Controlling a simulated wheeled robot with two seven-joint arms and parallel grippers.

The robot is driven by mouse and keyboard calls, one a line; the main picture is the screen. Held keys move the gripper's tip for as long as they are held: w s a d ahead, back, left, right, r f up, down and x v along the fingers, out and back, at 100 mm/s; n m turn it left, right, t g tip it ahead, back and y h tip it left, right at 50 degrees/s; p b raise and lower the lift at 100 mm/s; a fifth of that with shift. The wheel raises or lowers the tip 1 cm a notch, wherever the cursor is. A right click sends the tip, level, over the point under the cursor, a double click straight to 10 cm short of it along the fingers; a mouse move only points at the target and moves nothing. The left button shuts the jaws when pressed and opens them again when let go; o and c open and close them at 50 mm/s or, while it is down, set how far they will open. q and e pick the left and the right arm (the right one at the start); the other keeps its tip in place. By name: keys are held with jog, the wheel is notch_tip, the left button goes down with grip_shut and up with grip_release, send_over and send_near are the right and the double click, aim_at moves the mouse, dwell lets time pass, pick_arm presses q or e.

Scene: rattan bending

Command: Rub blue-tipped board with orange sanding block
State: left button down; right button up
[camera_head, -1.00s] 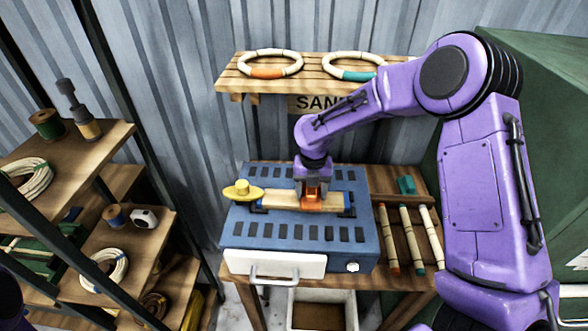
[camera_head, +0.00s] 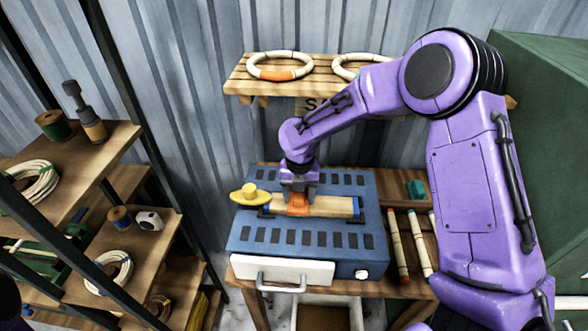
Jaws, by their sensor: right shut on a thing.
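The blue-tipped board (camera_head: 330,206) lies flat on top of the blue slotted bench box (camera_head: 345,261). Its blue tip (camera_head: 356,207) is at the right end, beside a dark clamp. The orange sanding block (camera_head: 298,203) is on the board's left half, under my right gripper (camera_head: 298,190). My right gripper is shut on the block and points down; the block appears to touch the board, though the exact contact is hard to see.
A teal block (camera_head: 416,189) and striped sticks (camera_head: 396,246) lie on the wooden table to the right. A wall shelf (camera_head: 240,80) holds rings. A rack (camera_head: 120,150) stands left.

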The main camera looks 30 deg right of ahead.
notch_tip(320, 180, up, 5)
jog(key=shift+r, duration=0.2)
jog(key=shift+w+a+r, duration=0.1)
jog(key=shift+w+r, duration=0.1)
jog(key=shift+r, duration=0.85)
jog(key=shift+s+r, duration=0.2)
jog(key=shift+r, duration=0.15)
jog(key=shift+w, duration=0.1)
jog(key=shift+f, duration=0.1)
